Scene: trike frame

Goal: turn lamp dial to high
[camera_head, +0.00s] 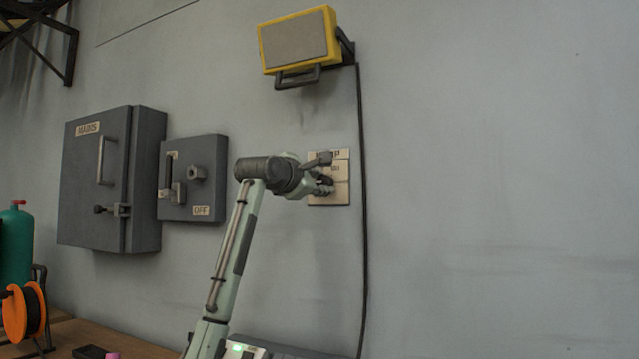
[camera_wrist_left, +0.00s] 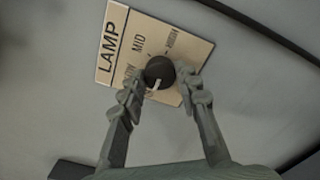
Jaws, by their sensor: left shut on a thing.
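The lamp dial is a round black knob (camera_wrist_left: 158,70) on a beige plate (camera_wrist_left: 112,42) marked LAMP, with LOW, MID and HIGH around the knob. A pale mark shows on the knob's lower side in the left wrist view; which label it lines up with is unclear. My left gripper (camera_wrist_left: 161,82) is shut on the knob, one finger on each side. In the head view my left gripper (camera_head: 325,174) is at the wall plate (camera_head: 341,193) and hides much of it. The yellow-framed lamp (camera_head: 297,42) is above, its face grey. My right gripper is not in view.
A black cable (camera_head: 362,230) runs down the wall just right of the plate. A grey switch box (camera_head: 203,178) marked OFF and a larger MAINS cabinet (camera_head: 90,205) are to the left. The wall to the right is clear.

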